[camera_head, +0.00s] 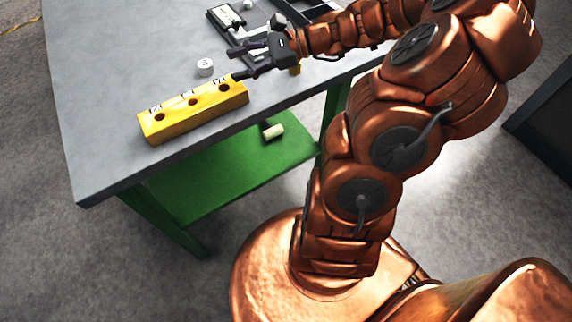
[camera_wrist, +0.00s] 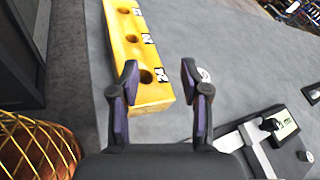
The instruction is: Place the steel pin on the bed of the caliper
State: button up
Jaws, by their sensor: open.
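My gripper (camera_head: 235,63) is open, with no object seen between its fingers. It is near the right end of a yellow block (camera_head: 178,124) with three dark holes and labels. In the wrist view the gripper (camera_wrist: 159,68) has its fingertips on either side of the block's near end (camera_wrist: 152,97); the height gap cannot be judged. The caliper (camera_head: 229,16), a grey device with a light display, lies beyond the gripper; it also shows at the lower right of the wrist view (camera_wrist: 309,92). I cannot clearly identify the steel pin; a small light-grey cylinder (camera_head: 248,5) is beside the caliper.
A white round piece with dark marks (camera_head: 205,67) stands behind the block. A dark tray (camera_head: 307,12) is at the back right. The grey tabletop (camera_head: 110,90) is clear at left. A pale cylinder (camera_head: 273,131) lies on the green lower shelf (camera_head: 225,170).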

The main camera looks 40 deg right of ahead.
jog(key=s+a+f+n+g+h, duration=0.1)
jog(key=s+a+n+g+h, duration=0.2)
jog(key=s+a+n+g, duration=0.8)
jog(key=s+d+f+n+t+h, duration=0.1)
jog(key=s+d+n+h, duration=0.2)
jog(key=s+n+h, duration=0.5)
jog(key=s+h, duration=0.1)
jog(key=s, duration=0.6)
jog(key=shift+s+d+f+t+h, duration=0.15)
jog(key=shift+s+f+t+h, duration=0.1)
jog(key=shift+t+h, duration=0.15)
